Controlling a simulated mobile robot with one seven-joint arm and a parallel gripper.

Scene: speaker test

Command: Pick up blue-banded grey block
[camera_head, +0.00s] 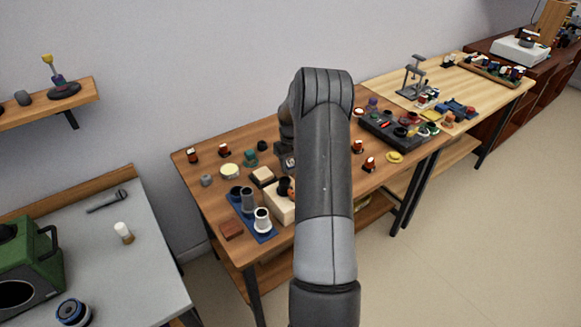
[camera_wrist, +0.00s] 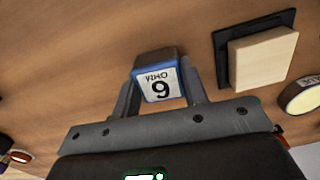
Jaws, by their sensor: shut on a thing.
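The blue-banded grey block (camera_wrist: 156,59) is in the upper middle of the wrist view. It has a grey-brown top, a blue border and a white label with a dark number and small letters. My gripper (camera_wrist: 160,85) is shut on it, one finger on each side. Brown wood shows behind the block; I cannot tell whether it touches the table. In the head view my arm hides most of my gripper and the block.
A pale wooden block on a dark square base (camera_wrist: 262,60) lies right of the held block. A round cream-topped piece (camera_wrist: 305,96) is at the right edge.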

